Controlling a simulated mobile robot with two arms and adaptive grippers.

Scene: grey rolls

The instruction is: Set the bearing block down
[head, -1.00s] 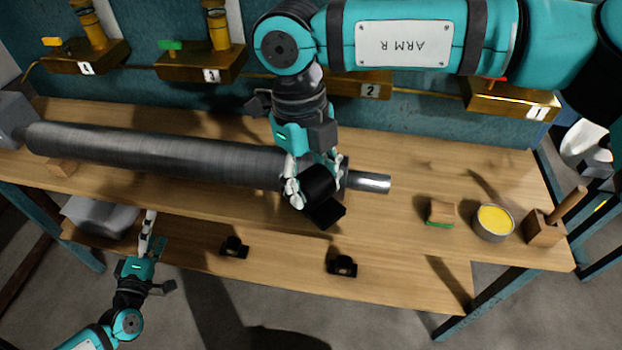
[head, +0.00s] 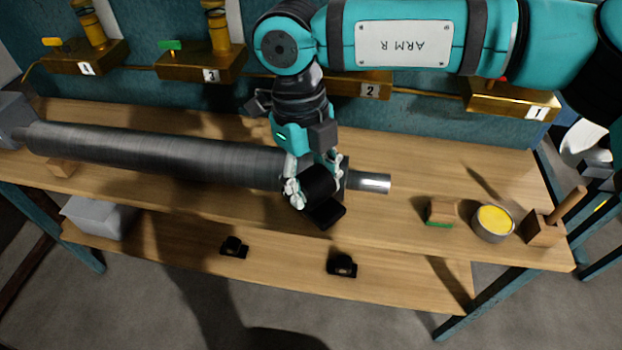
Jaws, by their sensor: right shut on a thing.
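My right gripper (head: 315,178) reaches down from above, shut on a black bearing block (head: 326,214) near the right end of the long grey roll (head: 150,153). The block is partly hidden by the fingers. Its flat dark base faces the front of the wooden bench top; I cannot tell whether it touches the wood. The roll's bright shaft end (head: 372,183) sticks out to the right, just behind the block. My left gripper is out of view.
Two similar black blocks, one left (head: 234,247) and one right (head: 342,265), sit on the lower shelf. A green-bottomed wooden block (head: 440,213), a tin of yellow stuff (head: 494,222) and a wooden holder (head: 543,229) stand at the bench's right. A grey bin (head: 98,217) is lower left.

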